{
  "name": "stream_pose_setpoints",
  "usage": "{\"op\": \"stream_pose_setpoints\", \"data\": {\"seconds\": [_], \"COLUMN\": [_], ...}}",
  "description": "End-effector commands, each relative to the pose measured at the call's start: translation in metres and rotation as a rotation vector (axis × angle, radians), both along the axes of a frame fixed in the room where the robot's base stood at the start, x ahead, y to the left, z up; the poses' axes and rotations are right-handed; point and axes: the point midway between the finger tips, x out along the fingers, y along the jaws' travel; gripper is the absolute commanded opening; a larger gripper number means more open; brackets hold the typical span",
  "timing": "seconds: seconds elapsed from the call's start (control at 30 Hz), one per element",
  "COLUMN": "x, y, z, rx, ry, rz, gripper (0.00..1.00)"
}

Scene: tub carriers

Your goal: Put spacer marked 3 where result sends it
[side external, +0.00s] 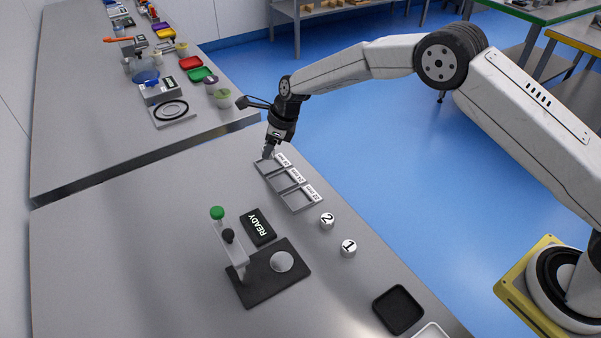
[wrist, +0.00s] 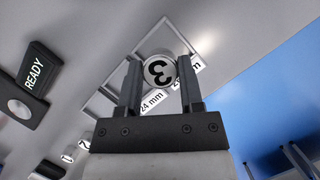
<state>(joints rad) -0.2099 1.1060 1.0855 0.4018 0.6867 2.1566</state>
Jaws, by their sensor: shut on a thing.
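My gripper (side external: 268,154) is at the far end of the grey three-compartment carrier (side external: 298,208). The carrier has white mm labels along one side; one reads 24 mm (wrist: 151,101), the far one is partly hidden by a finger. The display (side external: 258,226) reads READY, beside the black-based gauge (side external: 250,283) with a green knob.
Spacers marked 2 (side external: 327,221) and 1 (side external: 348,248) stand on the table near the carrier. A black tray (side external: 398,309) and a white-rimmed tray (side external: 436,329) lie at the near edge. Another bench with clutter (side external: 170,110) stands beyond a gap.

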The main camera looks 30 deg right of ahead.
Motion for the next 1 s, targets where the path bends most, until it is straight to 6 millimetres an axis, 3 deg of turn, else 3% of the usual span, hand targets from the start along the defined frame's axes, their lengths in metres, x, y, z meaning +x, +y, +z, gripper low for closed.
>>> {"op": "stream_pose_setpoints", "data": {"seconds": [0.27, 0.53, 1.0], "x": [0.004, 0.004, 0.004], "y": [0.001, 0.001, 0.001], "z": [-0.006, -0.033, -0.037], "rx": [0.000, 0.000, 0.001], "ry": [0.000, 0.000, -0.001], "rz": [0.000, -0.001, 0.000], "gripper": [0.00, 0.00, 0.00]}}
